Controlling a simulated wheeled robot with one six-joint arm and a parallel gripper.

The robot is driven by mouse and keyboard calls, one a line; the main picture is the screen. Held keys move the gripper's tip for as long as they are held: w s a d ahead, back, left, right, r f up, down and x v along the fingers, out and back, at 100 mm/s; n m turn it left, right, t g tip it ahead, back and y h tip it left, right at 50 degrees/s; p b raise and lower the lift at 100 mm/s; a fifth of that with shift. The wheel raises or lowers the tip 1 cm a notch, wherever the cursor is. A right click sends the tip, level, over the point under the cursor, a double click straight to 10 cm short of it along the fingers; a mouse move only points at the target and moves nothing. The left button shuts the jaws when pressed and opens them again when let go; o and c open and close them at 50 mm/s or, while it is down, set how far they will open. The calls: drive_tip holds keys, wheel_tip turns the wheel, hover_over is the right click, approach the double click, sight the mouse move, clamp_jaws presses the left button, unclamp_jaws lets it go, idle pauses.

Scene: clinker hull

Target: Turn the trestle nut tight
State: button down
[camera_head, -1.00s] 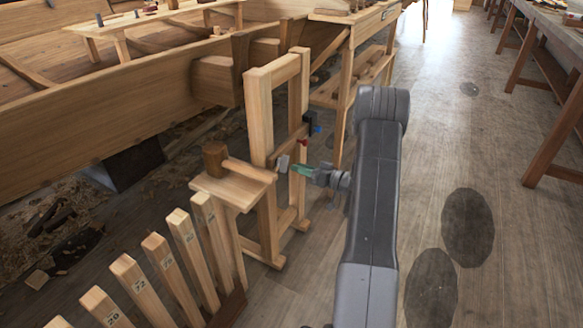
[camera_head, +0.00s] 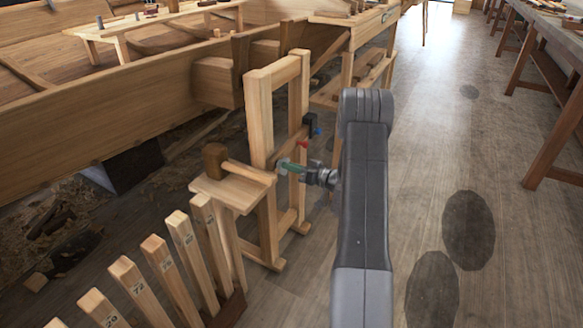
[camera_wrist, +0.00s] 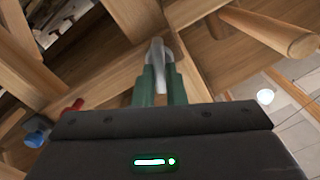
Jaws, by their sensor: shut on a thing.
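The wooden trestle (camera_head: 258,120) stands upright beside the hull. The trestle nut is a pale grey metal piece (camera_wrist: 158,54) in the wrist view, at the trestle's wooden members. In the head view it shows only as a small grey patch (camera_head: 282,163). My gripper (camera_head: 286,166) reaches it from the right. Its green fingers (camera_wrist: 161,80) are on either side of the grey piece and shut on it. The fingers hide part of the nut, and I cannot tell how tight it sits.
A mallet (camera_head: 214,160) lies on a small wooden shelf (camera_head: 222,193) just left of the nut. A black clamp (camera_head: 310,121) with red and blue parts is close above my gripper. Numbered wooden stakes (camera_head: 160,262) stand in front. The floor (camera_head: 420,180) to the right is clear.

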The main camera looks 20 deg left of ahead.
drive_tip(key=m+p, duration=0.3)
drive_tip(key=m, duration=0.1)
drive_tip(key=m+p, duration=0.3)
drive_tip(key=m, duration=0.2)
drive_tip(key=shift+w+f+p, duration=0.15)
drive_tip(key=shift+f+p, duration=0.05)
drive_tip(key=shift+p, duration=0.1)
drive_tip(key=shift+m, duration=0.3)
idle(0.4)
drive_tip(key=c, duration=1.5)
unclamp_jaws()
drive_tip(key=shift+d, duration=0.1)
drive_tip(key=d, duration=0.9)
drive_tip(key=s+d+p, duration=0.1)
drive_tip(key=d, duration=0.3)
drive_tip(key=shift+d, duration=0.35)
